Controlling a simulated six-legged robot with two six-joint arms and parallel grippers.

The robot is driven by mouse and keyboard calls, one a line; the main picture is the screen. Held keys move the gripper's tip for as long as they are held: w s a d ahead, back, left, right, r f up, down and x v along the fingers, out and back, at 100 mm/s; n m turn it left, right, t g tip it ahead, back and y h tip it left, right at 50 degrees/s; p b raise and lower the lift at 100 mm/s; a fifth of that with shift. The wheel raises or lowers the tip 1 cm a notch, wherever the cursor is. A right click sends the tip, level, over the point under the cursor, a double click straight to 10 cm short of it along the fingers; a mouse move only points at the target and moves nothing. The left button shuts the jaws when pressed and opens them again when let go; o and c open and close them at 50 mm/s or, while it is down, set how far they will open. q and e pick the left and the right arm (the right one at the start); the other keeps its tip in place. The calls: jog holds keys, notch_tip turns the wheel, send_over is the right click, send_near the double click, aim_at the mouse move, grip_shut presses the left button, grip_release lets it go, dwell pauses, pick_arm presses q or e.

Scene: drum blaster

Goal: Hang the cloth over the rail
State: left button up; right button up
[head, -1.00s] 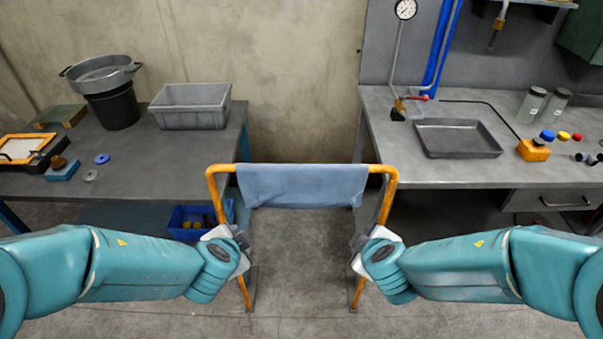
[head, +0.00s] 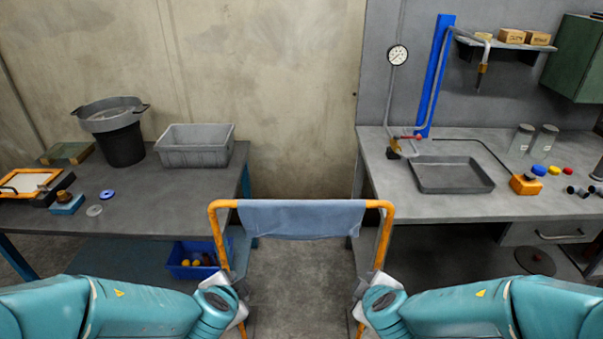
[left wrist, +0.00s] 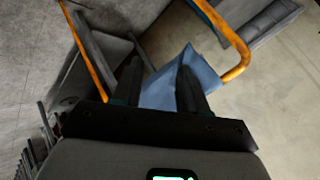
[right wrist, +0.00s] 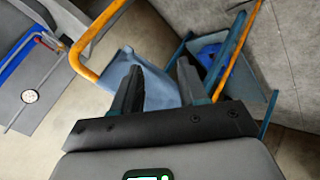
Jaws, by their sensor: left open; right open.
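The blue-grey cloth (head: 301,219) hangs over the top bar of the orange rail (head: 226,204), between its two bent corners. The cloth also shows in the left wrist view (left wrist: 180,80) and the right wrist view (right wrist: 150,85). My left gripper (head: 238,282) is by the rail's left post, below the cloth. In the left wrist view its two fingers (left wrist: 158,78) are apart with nothing held between them. My right gripper (head: 362,284) is by the right post, also below the cloth. Its fingers (right wrist: 158,78) are apart and empty. Neither gripper visibly touches the cloth.
A left bench (head: 150,190) carries a grey bin (head: 195,148) and a black bucket (head: 120,145). A right bench (head: 430,205) carries a grey tray (head: 450,175), jars and caps. A blue crate (head: 192,262) sits below the left bench.

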pick_arm(q)
jog(key=s+d+f+n+g+h+p, duration=0.2)
jog(key=s+f+n+g+h, duration=0.2)
jog(key=s+f+n+g, duration=0.4)
jog(key=shift+s+f+n+g, duration=0.4)
jog(key=shift+s+f+n, duration=2.3)
jog(key=shift+s+f, duration=4.2)
pick_arm(e)
jog(key=s+f+m+g+y, duration=0.2)
jog(key=s+f+m+g, duration=0.2)
jog(key=s+f, duration=0.6)
jog(key=s+a+f+m+g+y, duration=0.1)
jog(key=s+f+m+g, duration=0.3)
jog(key=s+f+m, duration=0.5)
jog(key=shift+s+a+f+g+y, duration=0.25)
jog(key=shift+s+f+g+y, duration=0.2)
jog(key=shift+s+f, duration=0.95)
pick_arm(q)
jog(key=shift+w+f, duration=0.2)
jog(key=shift+w, duration=0.1)
pick_arm(e)
jog(key=shift+w+f, duration=0.2)
jog(key=shift+w, duration=0.1)
